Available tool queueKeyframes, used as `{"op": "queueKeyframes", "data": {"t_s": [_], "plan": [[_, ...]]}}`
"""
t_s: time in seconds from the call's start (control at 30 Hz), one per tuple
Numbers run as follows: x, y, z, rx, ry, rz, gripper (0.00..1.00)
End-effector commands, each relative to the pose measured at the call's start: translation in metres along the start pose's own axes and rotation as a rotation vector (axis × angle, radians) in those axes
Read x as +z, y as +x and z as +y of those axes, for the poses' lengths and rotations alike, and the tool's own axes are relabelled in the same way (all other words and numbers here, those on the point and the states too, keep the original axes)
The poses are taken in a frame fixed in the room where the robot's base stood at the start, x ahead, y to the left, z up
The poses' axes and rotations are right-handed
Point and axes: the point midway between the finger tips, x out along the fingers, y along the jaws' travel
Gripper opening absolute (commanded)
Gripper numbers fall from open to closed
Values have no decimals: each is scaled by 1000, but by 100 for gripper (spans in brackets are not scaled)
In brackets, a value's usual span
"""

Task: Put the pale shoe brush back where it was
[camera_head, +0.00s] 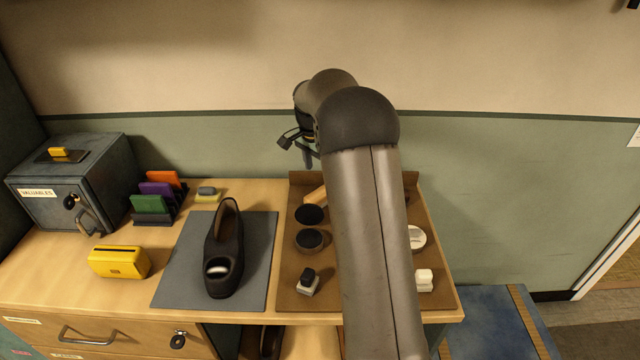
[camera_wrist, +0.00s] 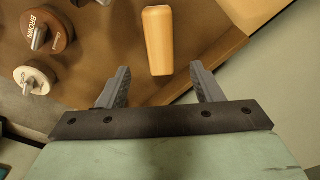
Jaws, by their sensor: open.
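A pale wooden piece, which looks like the shoe brush or its handle, shows in the wrist view (camera_wrist: 158,40) on the brown tray. Its near end lies beyond and between my open fingertips, apart from both. In the head view, a pale wooden bit (camera_head: 315,195) shows at the back of the brown tray (camera_head: 340,305), partly hidden by my arm. My gripper (camera_wrist: 160,77) is open and empty. In the head view my gripper (camera_head: 300,143) is above the back of the tray. Bristles cannot be made out.
A brown-labelled tin (camera_wrist: 48,30) and a pale tin (camera_wrist: 35,78) stand nearby in the wrist view. A dark shoe (camera_head: 224,250) rests on a grey mat (camera_head: 180,265). A yellow box (camera_head: 119,262), coloured card rack (camera_head: 157,200) and metal safe (camera_head: 75,180) stand left.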

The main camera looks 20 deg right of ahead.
Motion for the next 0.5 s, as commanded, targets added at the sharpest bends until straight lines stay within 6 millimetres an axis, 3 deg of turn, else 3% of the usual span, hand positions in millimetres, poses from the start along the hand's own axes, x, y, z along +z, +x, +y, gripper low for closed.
{"op": "queueKeyframes", "data": {"t_s": [0.1, 0.37, 0.5], "plan": [[-1, -15, 0, -1, 0, 2, 60], [4, -28, 3, -2, -16, 0, 60], [40, -51, 25, -16, -157, -11, 60]]}}
